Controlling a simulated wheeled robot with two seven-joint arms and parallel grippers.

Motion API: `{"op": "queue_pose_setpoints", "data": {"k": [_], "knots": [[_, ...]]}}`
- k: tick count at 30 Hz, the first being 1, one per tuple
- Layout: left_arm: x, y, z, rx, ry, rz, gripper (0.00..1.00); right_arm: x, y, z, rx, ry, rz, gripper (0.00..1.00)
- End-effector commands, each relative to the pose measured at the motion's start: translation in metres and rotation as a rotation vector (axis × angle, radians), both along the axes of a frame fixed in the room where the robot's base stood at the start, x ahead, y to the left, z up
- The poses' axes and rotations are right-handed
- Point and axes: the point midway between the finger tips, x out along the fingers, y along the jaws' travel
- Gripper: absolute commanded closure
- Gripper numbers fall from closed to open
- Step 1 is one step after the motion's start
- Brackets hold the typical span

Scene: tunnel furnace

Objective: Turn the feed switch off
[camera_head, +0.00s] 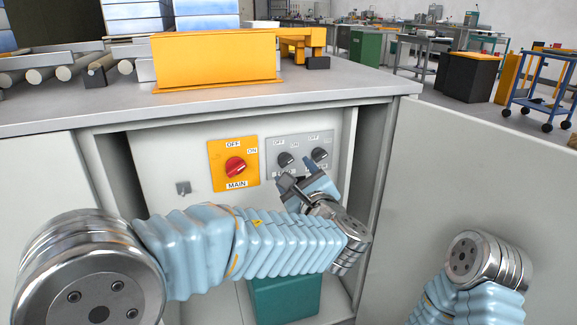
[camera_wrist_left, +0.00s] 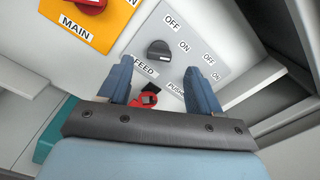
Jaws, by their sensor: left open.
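The feed switch (camera_head: 286,160) is a dark round knob on a grey plate, and its FEED label reads clearly in the left wrist view, where the knob (camera_wrist_left: 159,51) appears turned toward ON rather than OFF. My left gripper (camera_head: 300,177) is open in front of the grey plate. In the left wrist view its two blue fingers (camera_wrist_left: 157,72) are spread wide, with the knob just beyond and between their tips. No contact with the knob shows. My right gripper is not in view; only part of my right arm shows.
The red MAIN switch (camera_head: 235,167) on its yellow plate is to the left. A second dark knob (camera_head: 319,154) is close on the right. The cabinet's frame and open door (camera_head: 480,180) bound the right side.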

Motion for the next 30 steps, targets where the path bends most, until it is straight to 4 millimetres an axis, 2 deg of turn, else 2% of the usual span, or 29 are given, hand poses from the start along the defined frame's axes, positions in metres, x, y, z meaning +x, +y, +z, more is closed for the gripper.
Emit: {"op": "queue_pose_setpoints", "data": {"k": [3,9,20,30], "knots": [[0.023,0.009,-0.001,0.000,0.001,0.004,0.36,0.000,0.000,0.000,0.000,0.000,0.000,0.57],[0.045,0.015,-0.001,-0.002,0.002,0.001,0.36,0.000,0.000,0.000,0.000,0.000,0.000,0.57],[0.050,0.016,-0.001,0.000,0.001,0.000,0.38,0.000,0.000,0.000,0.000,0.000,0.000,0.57],[0.050,0.016,-0.001,-0.001,0.002,0.000,0.90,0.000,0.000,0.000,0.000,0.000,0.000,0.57]]}}
